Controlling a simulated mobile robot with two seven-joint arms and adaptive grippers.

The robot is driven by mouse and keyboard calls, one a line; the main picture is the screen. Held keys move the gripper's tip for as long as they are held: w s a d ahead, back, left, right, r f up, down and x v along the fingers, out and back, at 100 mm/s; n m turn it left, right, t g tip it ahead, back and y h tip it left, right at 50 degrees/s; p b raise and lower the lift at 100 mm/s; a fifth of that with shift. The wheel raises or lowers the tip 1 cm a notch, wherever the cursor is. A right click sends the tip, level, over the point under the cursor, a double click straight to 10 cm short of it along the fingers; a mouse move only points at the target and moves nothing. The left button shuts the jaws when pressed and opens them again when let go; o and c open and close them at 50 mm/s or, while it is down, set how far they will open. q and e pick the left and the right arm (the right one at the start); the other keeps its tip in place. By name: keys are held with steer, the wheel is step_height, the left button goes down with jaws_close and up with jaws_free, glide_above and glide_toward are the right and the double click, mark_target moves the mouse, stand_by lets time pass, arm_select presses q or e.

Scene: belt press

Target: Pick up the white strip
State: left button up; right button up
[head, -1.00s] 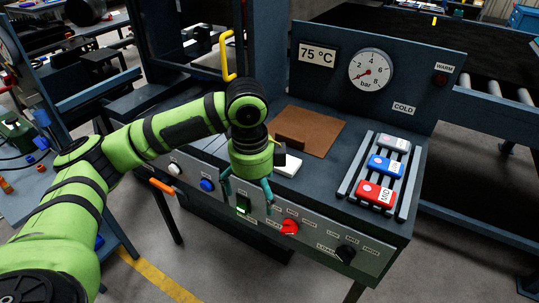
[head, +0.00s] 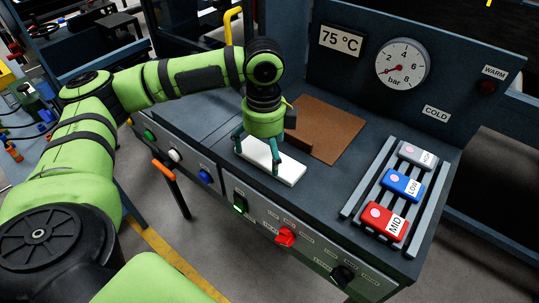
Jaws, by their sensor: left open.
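The white strip (head: 291,171) lies flat on the dark top of the press console, near its front edge and in front of the brown mat. My left gripper (head: 257,154) points down over the left and middle part of the strip. Its teal fingers are open, one at the strip's left end and one in front of its middle. I cannot tell whether the fingers touch the strip. The gripper hides part of the strip's back edge. My right gripper is not in view.
A brown mat (head: 335,134) lies behind the strip. To the right, a rack holds a grey block (head: 412,155), a blue LOW block (head: 398,184) and a red MID block (head: 379,221). The front panel has a red knob (head: 286,237) and a black knob (head: 342,274). A gauge (head: 402,64) stands behind.

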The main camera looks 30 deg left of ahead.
arm_select(q)
steer(key=shift+f, duration=0.65)
steer(key=shift+w+f, duration=0.1)
steer(key=shift+f, duration=0.45)
steer(key=c, duration=1.2)
steer(key=shift+w+r, duration=0.15)
steer(key=shift+r, duration=0.55)
step_height(320, 180, up, 3)
steer(key=shift+f+b, duration=0.1)
steer(key=shift+b, duration=0.4)
steer(key=s+d+r+b, duration=0.1)
steer(key=s+d+r, duration=0.4)
steer(key=d, duration=0.5)
step_height(320, 180, up, 2)
steer(key=shift+s+d, duration=0.15)
steer(key=shift+s, duration=0.2)
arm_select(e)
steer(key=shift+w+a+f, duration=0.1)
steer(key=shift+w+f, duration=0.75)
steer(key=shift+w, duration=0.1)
